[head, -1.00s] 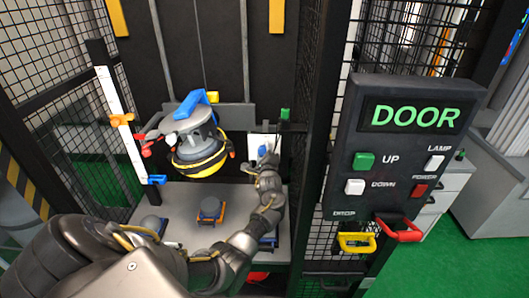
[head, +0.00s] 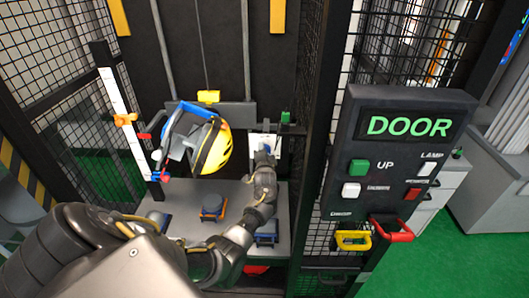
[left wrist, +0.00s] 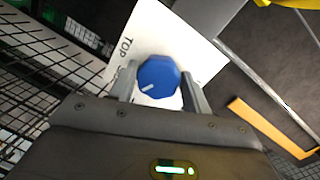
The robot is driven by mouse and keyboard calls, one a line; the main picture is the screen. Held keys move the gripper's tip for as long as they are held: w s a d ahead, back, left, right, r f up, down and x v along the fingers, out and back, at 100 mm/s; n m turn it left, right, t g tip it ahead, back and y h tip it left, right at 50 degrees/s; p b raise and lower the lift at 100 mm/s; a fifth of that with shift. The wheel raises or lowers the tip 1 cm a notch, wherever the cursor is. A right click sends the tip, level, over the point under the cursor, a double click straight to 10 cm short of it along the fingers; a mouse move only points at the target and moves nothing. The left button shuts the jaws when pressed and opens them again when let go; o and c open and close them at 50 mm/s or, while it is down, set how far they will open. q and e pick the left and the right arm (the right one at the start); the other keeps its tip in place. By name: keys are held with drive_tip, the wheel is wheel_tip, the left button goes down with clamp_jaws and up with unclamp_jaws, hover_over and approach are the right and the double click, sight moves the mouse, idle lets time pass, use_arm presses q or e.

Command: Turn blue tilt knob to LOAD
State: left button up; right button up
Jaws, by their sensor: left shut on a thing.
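The blue tilt knob (left wrist: 158,77) sits on a white label plate (left wrist: 178,28) in the left wrist view. The word TOP shows on the plate; other lettering is hidden. A white pointer line on the knob points to the lower left of that view. My left gripper (left wrist: 158,90) is shut on the knob, one finger on each side. In the head view my left gripper (head: 263,156) is at the white plate (head: 264,142) and mostly covers the knob. The yellow-and-blue helmet (head: 211,150) hangs tilted on its side in the tower. My right gripper is not in view.
The DOOR panel (head: 409,127) with buttons and yellow and red handles stands to the right. A white scale post with an orange marker (head: 125,120) stands left. Mesh walls flank the tower.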

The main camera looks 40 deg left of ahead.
use_arm(q)
drive_tip(key=n+t+b, duration=0.1)
drive_tip(key=n, duration=0.5)
drive_tip(key=n+t+h+b, duration=0.1)
drive_tip(key=n+b, duration=0.1)
drive_tip(key=n, duration=0.5)
drive_tip(key=n+t+h+b, duration=0.1)
drive_tip(key=n+b, duration=0.1)
drive_tip(key=n, duration=0.5)
drive_tip(key=shift+w+d+f, duration=0.1)
drive_tip(key=shift+d+f, duration=0.05)
drive_tip(key=shift+f, duration=0.05)
drive_tip(key=shift+n, duration=0.3)
idle(0.3)
drive_tip(key=o, duration=1)
drive_tip(key=shift+c, duration=0.2)
drive_tip(key=b+v, duration=0.1)
drive_tip(key=v, duration=0.9)
drive_tip(key=shift+s, duration=0.35)
drive_tip(key=shift+d+f, duration=0.15)
